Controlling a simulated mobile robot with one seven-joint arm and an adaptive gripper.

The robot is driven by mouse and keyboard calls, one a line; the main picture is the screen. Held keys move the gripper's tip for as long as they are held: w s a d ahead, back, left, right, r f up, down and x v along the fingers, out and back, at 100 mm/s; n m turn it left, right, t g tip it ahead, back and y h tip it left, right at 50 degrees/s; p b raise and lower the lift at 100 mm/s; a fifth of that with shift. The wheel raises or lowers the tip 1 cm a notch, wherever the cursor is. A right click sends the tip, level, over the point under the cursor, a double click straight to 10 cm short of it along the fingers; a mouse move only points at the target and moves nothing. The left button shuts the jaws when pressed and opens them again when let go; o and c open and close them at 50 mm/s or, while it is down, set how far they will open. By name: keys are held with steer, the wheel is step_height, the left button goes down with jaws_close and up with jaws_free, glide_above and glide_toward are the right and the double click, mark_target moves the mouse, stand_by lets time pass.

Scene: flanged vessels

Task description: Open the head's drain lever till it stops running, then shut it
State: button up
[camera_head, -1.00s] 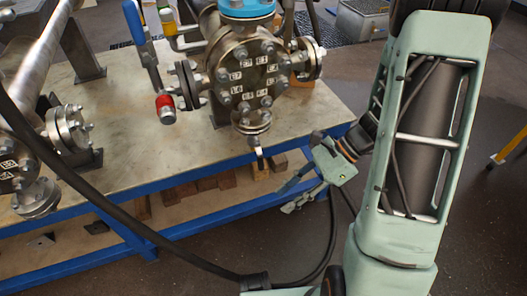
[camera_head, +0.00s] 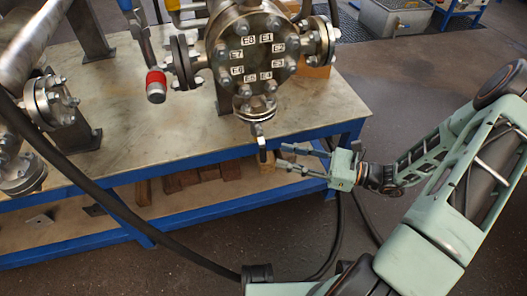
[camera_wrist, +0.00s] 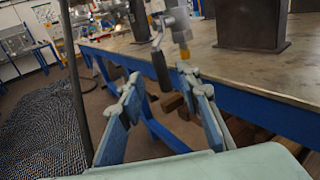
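The round vessel head (camera_head: 258,55) with bolts and labels E1 to E8 faces me above the table's front edge. A small drain valve (camera_head: 256,112) hangs from its bottom flange. The valve's dark-gripped drain lever (camera_head: 262,153) points down. My gripper (camera_head: 280,155) is open just right of the lever, its fingers pointing left at it. In the wrist view the lever (camera_wrist: 161,70) shows between my two spread fingertips (camera_wrist: 161,76), apart from both. A yellow-tipped piece (camera_wrist: 184,52) hangs beside it. I cannot tell whether anything runs from the drain.
The steel table (camera_head: 130,115) has a blue frame and a lower shelf with wooden blocks (camera_head: 222,170). A red-capped side fitting (camera_head: 156,86) and another flanged vessel (camera_head: 45,100) stand left. A black hose (camera_head: 130,215) crosses in front.

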mark_target(263, 151)
steer(key=b+x, duration=0.1)
steer(key=x, duration=0.6)
steer(key=shift+a, duration=0.15)
steer(key=shift+c, duration=0.6)
jaws_close()
